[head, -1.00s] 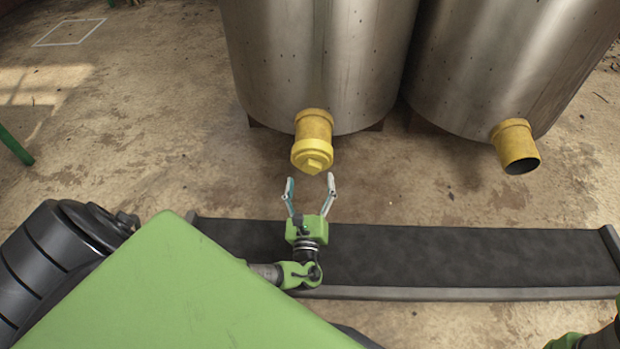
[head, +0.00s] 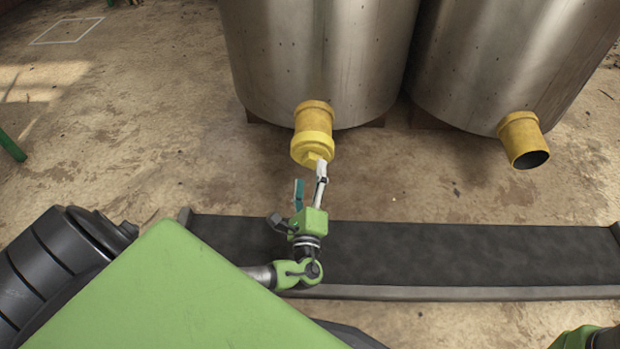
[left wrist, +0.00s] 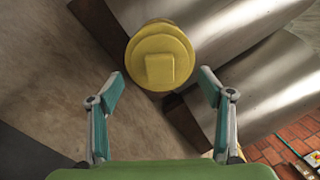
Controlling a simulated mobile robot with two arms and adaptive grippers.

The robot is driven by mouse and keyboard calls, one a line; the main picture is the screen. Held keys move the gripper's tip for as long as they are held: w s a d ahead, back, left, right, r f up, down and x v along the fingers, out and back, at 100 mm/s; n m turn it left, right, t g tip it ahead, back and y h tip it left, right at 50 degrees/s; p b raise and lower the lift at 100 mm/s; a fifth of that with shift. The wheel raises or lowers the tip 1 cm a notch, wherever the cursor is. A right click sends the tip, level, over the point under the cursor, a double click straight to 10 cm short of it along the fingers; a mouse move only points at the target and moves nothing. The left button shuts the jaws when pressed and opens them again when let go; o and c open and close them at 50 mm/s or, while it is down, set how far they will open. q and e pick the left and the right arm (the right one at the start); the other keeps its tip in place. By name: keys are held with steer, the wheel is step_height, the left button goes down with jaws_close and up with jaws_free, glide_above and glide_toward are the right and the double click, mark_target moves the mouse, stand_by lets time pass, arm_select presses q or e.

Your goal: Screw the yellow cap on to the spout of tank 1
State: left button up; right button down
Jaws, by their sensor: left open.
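The yellow cap (head: 312,150) sits on the end of the yellow spout (head: 315,117) of the left steel tank (head: 318,60). In the left wrist view the cap (left wrist: 159,58) faces me, round with a square raised nub, ahead of the fingers and between them. My left gripper (head: 309,173) is open and empty just below the cap in the head view; one fingertip overlaps the nub there. It looks turned about its own axis. In the left wrist view its two fingers (left wrist: 160,87) stand wide apart. My right gripper is not in view; only a piece of that arm shows at bottom right.
A second steel tank (head: 505,65) at right has an open, uncapped yellow spout (head: 524,140). A dark conveyor belt (head: 440,255) with raised edges runs across in front of the tanks. Bare concrete floor (head: 170,130) lies at left, with a green bar (head: 11,146).

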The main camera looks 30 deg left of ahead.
mark_target(312, 164)
arm_select(q)
steer(key=shift+w, duration=0.1)
steer(key=shift+b+x, duration=0.8)
steer(key=shift+x, duration=1.9)
steer(key=shift+w, duration=0.1)
steer(key=c, duration=0.9)
steer(key=shift+o, duration=0.2)
